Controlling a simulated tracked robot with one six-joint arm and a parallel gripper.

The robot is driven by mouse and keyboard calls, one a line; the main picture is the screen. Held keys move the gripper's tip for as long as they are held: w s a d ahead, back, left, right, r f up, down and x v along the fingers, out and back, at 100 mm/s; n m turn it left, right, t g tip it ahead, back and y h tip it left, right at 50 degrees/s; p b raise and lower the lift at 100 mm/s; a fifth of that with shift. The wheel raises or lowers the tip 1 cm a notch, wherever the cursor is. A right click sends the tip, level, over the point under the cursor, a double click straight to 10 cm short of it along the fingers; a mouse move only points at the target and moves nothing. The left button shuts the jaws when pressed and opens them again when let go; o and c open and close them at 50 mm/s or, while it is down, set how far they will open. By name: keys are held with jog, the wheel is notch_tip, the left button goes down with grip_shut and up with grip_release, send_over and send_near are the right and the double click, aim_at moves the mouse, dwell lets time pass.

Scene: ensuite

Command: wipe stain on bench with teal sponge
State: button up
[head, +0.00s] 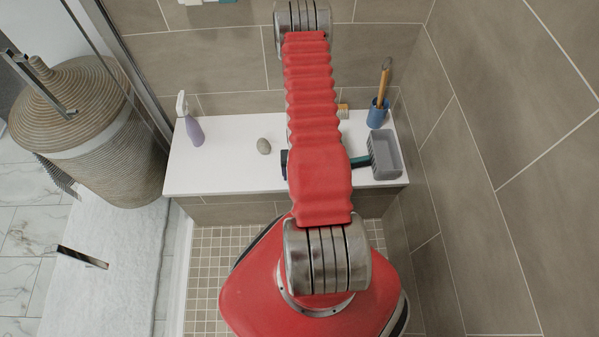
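The white bench (225,165) runs along the tiled back wall. My red arm reaches over its middle and hides a strip of its top. I see no stain on the bare parts of the bench. A small patch of teal (228,1) beside something white shows at the top edge, cut off by the frame; I cannot tell whether it is the sponge. My gripper is not in view.
On the bench are a spray bottle (191,122), a stone (264,146), a dark teal-handled tool (360,161) partly behind my arm, a grey basket (385,156) and a blue cup (377,114) with a wooden-handled brush. A wicker hamper (105,150) stands left, beyond the glass edge.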

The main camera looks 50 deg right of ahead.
jog(key=shift+r, duration=3)
jog(key=shift+r, duration=1.5)
jog(key=shift+f, duration=0.1)
